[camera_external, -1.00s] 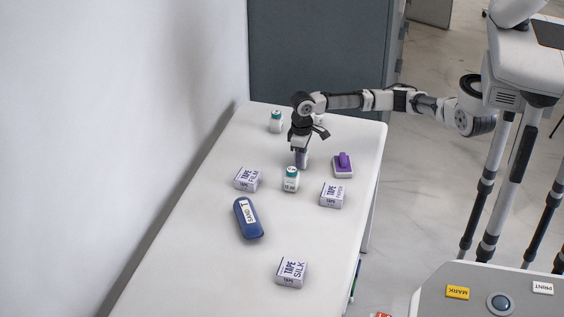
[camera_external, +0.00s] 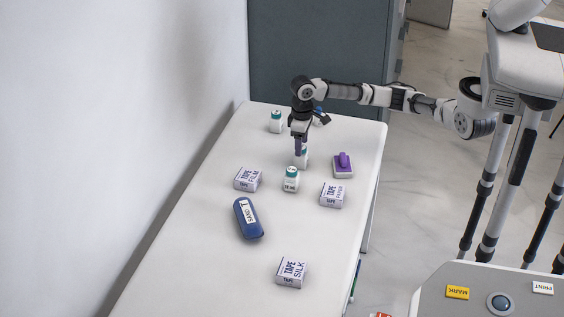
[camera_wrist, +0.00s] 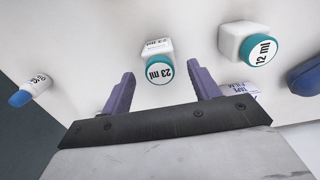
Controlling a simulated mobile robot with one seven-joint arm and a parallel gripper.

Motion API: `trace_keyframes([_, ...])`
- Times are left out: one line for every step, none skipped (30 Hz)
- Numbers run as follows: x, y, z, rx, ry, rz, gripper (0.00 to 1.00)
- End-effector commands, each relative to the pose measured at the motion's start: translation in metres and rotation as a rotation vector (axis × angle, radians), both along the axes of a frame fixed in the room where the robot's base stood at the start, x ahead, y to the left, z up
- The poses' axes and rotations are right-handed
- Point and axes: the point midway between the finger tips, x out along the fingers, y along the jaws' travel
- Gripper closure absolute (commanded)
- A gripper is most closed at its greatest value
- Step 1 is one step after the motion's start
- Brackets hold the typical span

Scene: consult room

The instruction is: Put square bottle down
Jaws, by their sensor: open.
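A white square bottle (camera_wrist: 156,50) with a teal cap marked 23 ml stands upright on the table, between and beyond my two open fingers in the wrist view. In the external view this bottle (camera_external: 304,160) shows just below my gripper, partly hidden by a finger. My gripper (camera_external: 299,150) points down above it, and its purple fingers (camera_wrist: 162,88) are spread apart with nothing held between them. The white table (camera_external: 200,235) carries the bottle.
A 12 ml bottle (camera_external: 290,180) stands close in front, with another bottle (camera_external: 276,121) at the back left. Tape boxes (camera_external: 247,179) (camera_external: 332,195) (camera_external: 291,272), a blue case (camera_external: 248,218) and a purple-topped item (camera_external: 343,165) lie around. The front left of the table is clear.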

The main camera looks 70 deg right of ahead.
Motion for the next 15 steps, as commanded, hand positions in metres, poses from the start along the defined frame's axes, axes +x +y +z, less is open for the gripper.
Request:
trace_keyframes([0.001,0.001,0.01,0.001,-0.003,0.001,0.39])
trace_keyframes([0.0,0.001,0.017,0.001,-0.003,0.002,0.39])
trace_keyframes([0.001,0.001,0.025,0.0,-0.002,0.002,0.39])
trace_keyframes([0.001,0.001,0.03,0.0,-0.003,0.001,0.39])
trace_keyframes([0.0,0.001,0.035,0.0,-0.002,0.001,0.39])
trace_keyframes([0.0,0.001,0.042,0.0,-0.002,0.001,0.39])
trace_keyframes([0.0,0.0,0.046,0.0,-0.002,0.0,0.39])
trace_keyframes([0.0,0.0,0.05,0.0,-0.001,0.0,0.39])
trace_keyframes([0.0,0.0,0.054,0.0,-0.001,0.0,0.39])
trace_keyframes([0.0,0.001,0.056,0.0,-0.001,0.0,0.39])
trace_keyframes([0.0,0.001,0.058,0.0,-0.001,0.0,0.39])
trace_keyframes([0.0,0.0,0.06,0.0,0.0,0.0,0.39])
trace_keyframes([0.0,0.0,0.061,0.0,0.0,0.0,0.39])
trace_keyframes([0.0,0.0,0.062,0.0,0.0,-0.001,0.39])
trace_keyframes([0.0,0.0,0.062,0.0,0.0,-0.001,0.39])
